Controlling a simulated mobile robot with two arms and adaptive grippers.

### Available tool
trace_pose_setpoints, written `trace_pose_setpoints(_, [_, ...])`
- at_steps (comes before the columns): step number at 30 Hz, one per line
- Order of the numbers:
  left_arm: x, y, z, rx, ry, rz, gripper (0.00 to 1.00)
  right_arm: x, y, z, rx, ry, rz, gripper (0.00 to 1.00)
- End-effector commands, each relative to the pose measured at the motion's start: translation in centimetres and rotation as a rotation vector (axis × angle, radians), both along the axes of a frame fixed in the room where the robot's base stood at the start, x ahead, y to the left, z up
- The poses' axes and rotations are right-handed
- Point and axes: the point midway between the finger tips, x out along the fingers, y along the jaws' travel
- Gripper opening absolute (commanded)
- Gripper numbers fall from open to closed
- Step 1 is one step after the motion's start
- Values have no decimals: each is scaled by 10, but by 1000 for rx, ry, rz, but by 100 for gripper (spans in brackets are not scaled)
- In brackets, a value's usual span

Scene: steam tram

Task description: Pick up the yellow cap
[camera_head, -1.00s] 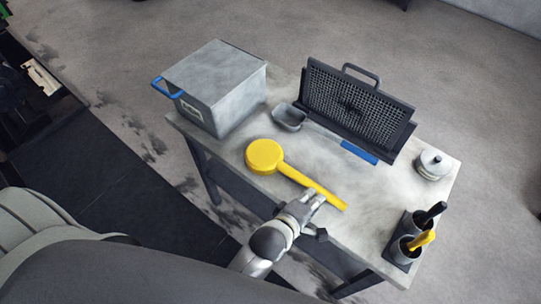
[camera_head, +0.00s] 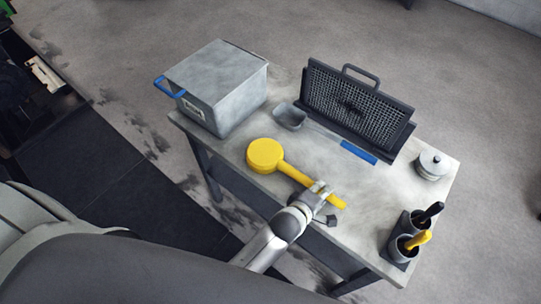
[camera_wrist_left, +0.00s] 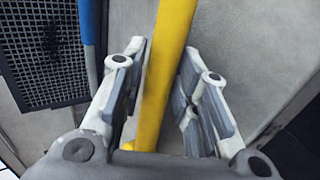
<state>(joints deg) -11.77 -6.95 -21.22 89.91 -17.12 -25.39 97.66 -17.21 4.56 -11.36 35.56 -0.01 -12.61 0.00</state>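The yellow cap (camera_head: 265,156) is a round yellow piece with a long straight yellow handle, lying on the grey table (camera_head: 375,205). My left gripper (camera_head: 322,189) is over the handle near its far end from the round part. In the left wrist view the handle (camera_wrist_left: 168,50) runs between the two open fingers of my left gripper (camera_wrist_left: 163,62), with narrow gaps beside it. The round part is outside the wrist view. My right gripper is not in view.
A grey metal box (camera_head: 222,88) with a blue handle stands at the table's left. A dark mesh rack (camera_head: 355,105) stands at the back, with a blue-handled scoop (camera_head: 359,152) before it. A lidded tin (camera_head: 432,165) and a holder with tools (camera_head: 405,240) are at right.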

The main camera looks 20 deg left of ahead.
Motion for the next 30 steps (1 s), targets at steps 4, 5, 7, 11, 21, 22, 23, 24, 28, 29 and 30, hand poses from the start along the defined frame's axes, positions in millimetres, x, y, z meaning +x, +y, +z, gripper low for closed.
trace_pose_setpoints(4, [0, 0, 0, 0, 0, 0, 22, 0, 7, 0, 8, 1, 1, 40])
trace_pose_setpoints(5, [0, 0, 0, 0, 0, 0, 18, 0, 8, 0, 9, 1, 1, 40])
trace_pose_setpoints(7, [0, 0, 0, 0, 0, 0, 9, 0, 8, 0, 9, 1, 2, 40])
trace_pose_setpoints(11, [0, 0, 0, 0, -1, 0, 0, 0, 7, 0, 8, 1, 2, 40])
trace_pose_setpoints(21, [1, 0, 2, 1, -3, -1, 0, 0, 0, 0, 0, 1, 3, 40])
trace_pose_setpoints(22, [1, 0, 3, 0, -4, -1, 0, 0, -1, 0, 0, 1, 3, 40])
trace_pose_setpoints(23, [1, 0, 4, 0, -4, -1, 0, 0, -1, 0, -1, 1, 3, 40])
trace_pose_setpoints(24, [1, 0, 6, 1, -6, -1, 0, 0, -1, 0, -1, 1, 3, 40])
trace_pose_setpoints(28, [1, 0, 16, 0, -6, 0, 0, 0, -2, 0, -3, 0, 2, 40])
trace_pose_setpoints(29, [1, 0, 20, 0, -8, 1, 0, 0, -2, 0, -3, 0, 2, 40])
trace_pose_setpoints(30, [1, 0, 25, 1, -7, 1, 0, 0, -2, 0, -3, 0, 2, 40])
